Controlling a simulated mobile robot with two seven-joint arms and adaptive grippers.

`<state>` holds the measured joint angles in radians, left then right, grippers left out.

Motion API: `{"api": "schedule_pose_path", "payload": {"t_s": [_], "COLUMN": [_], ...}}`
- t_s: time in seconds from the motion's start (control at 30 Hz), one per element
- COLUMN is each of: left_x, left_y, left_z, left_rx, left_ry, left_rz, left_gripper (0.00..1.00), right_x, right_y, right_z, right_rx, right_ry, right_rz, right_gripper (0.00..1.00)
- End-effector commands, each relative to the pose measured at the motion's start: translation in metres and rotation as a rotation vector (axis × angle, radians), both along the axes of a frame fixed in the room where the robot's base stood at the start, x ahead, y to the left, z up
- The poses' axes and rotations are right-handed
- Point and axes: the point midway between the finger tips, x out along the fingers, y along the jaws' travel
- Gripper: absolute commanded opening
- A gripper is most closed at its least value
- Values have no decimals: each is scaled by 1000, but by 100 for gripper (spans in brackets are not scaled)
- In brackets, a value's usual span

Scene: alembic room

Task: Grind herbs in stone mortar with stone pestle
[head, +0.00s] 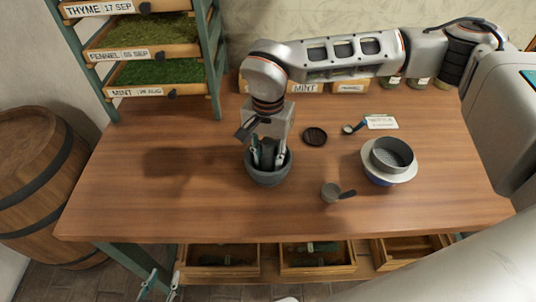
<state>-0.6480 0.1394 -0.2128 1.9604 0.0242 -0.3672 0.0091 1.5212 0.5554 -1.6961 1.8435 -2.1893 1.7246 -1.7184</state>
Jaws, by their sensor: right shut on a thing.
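The grey stone mortar (268,178) stands upright on the wooden table, left of its middle. My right gripper (268,157) points down into the mortar's mouth and is shut on the dark stone pestle (267,150). The pestle's lower end is hidden inside the bowl. Any herbs in the mortar are hidden too. My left gripper (161,282) is low at the bottom left, in front of the table and below its top. Its fingers stand apart with nothing visible between them.
A sieve (392,154) sits on a bowl (388,177) at right. A small cup with a handle (331,192), a dark round lid (315,137), a spoon (352,128) and a card (381,122) lie nearby. A herb rack (150,52) stands back left. The table's left side is clear.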

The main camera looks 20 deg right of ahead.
Motion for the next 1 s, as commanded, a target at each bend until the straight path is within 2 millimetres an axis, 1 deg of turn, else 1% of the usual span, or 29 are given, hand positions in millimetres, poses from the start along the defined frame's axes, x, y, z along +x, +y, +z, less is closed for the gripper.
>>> {"api": "schedule_pose_path", "payload": {"t_s": [0.57,1.0], "left_x": [0,0], "left_y": [0,0], "left_z": [0,-3], "left_rx": [1,0], "left_ry": [0,0], "left_rz": [1,0], "left_gripper": [34,34], "right_x": [0,0], "right_y": [0,0], "right_z": [-1,-6], "right_rx": [1,0], "right_ry": [-1,0], "right_rz": [0,0], "right_gripper": [0,0]}}
